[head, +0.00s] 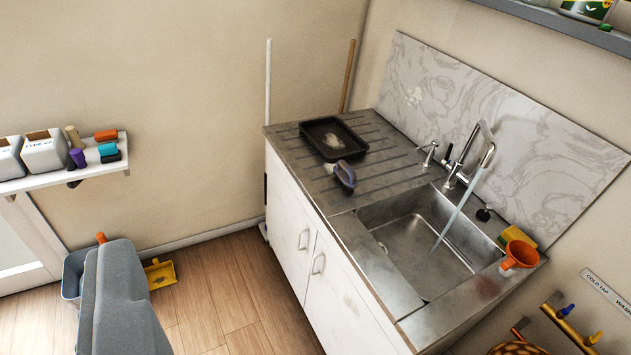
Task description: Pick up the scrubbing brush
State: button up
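The scrubbing brush (345,176) appears to be the small dark item with a purple-grey looped handle on the ribbed metal draining board (385,158). It lies between a black tray and the sink basin, with nothing touching it from above.
The black tray (334,138) sits behind the brush. Water runs from the tap (470,165) into the sink (420,245). An orange funnel (521,255) and yellow sponge stand at the right edge.

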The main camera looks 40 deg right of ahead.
aim_at(347, 175)
jog(key=i, duration=2.05)
jog(key=z, duration=1.15)
jog(key=i, duration=0.5)
jog(key=z, duration=0.4)
